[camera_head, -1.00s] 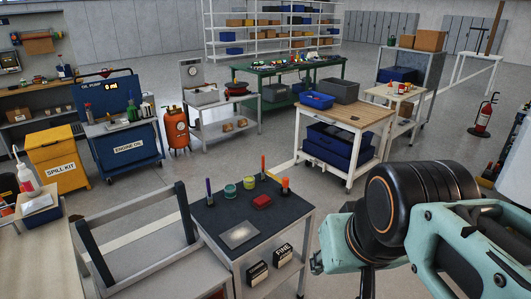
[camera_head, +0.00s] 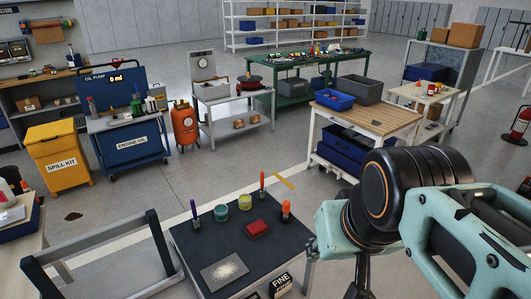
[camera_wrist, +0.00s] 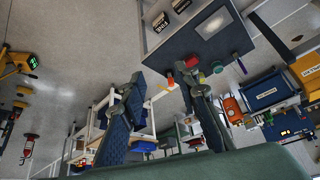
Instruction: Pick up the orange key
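No object that I can surely call an orange key shows. A small flat orange-yellow strip (camera_head: 284,180) appears on the floor just behind the dark-topped cart (camera_head: 205,250); it is too small to identify. Two orange-handled upright tools, one at the back (camera_head: 262,184) and one at the right (camera_head: 286,209), stand on the cart, with a purple one (camera_head: 194,211) at the left. My gripper (camera_wrist: 165,84) has its two dark fingers apart with nothing seen between them. In the wrist view the cart top (camera_wrist: 178,42) lies beyond the fingertips.
The cart also holds a red block (camera_head: 258,229), green and yellow round tins and a grey plate (camera_head: 225,271). A grey frame (camera_head: 110,250) stands to its left. A wooden-topped bench (camera_head: 370,115) stands behind. Open floor lies between the cart and the blue oil cart (camera_head: 125,150).

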